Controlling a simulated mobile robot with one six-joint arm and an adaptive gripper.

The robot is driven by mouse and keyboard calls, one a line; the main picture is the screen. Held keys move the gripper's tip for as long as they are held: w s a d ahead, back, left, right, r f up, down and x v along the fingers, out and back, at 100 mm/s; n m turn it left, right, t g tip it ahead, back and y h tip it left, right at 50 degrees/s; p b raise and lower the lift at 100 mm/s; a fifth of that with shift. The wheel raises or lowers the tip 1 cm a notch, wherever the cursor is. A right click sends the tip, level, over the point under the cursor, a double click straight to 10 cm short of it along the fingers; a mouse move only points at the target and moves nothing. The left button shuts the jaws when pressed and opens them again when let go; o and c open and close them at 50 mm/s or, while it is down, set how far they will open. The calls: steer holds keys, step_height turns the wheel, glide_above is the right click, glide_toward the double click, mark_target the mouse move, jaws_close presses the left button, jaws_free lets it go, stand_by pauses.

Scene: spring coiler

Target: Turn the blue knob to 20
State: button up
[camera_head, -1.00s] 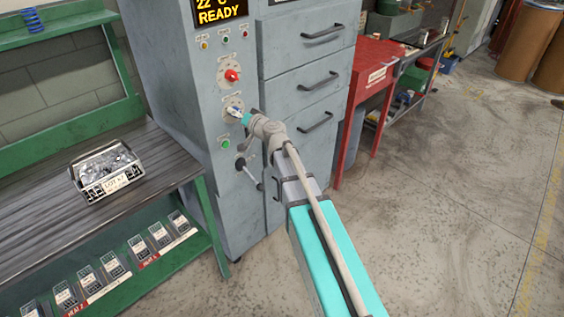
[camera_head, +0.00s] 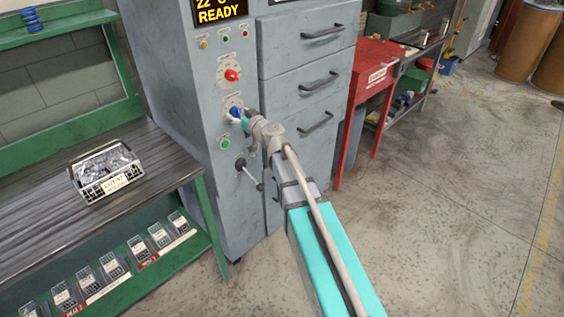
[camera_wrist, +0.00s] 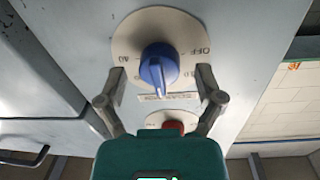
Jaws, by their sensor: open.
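The blue knob (camera_wrist: 158,70) sits on a round pale dial (camera_wrist: 185,35) marked OFF and with other numbers, only partly legible. In the head view the blue knob (camera_head: 236,112) is on the grey machine's narrow front panel, below a red knob. My gripper (camera_wrist: 160,90) is open. Its two fingers stand on either side of the blue knob, with gaps between them and it. The knob's ridge points roughly toward the gripper body in the wrist view. In the head view my gripper (camera_head: 242,119) is at the knob, and its fingertips are hard to make out.
The red knob (camera_head: 232,75) is above, below in the wrist view (camera_wrist: 172,127). A green button (camera_head: 224,143) and a black lever (camera_head: 249,172) are below. A display (camera_head: 220,12) reads READY. Drawers with handles (camera_head: 316,122) stand right; a workbench with a metal bin (camera_head: 106,170) stands left.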

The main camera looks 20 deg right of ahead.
steer(key=shift+n, duration=1.7)
steer(key=v, duration=1.4)
steer(key=s+a+g+p, duration=0.6)
steer(key=s+g+p, duration=0.25)
steer(key=p, duration=0.25)
steer(key=s+d+r+m+g+h+p, duration=0.2)
steer(key=s+d+m+g+h+p, duration=0.4)
steer(key=s+d+g+h+p, duration=0.1)
steer(key=shift+s+p, duration=0.65)
steer(key=shift+p, duration=0.55)
steer(key=shift+d+m, duration=0.15)
steer(key=shift+m, duration=0.15)
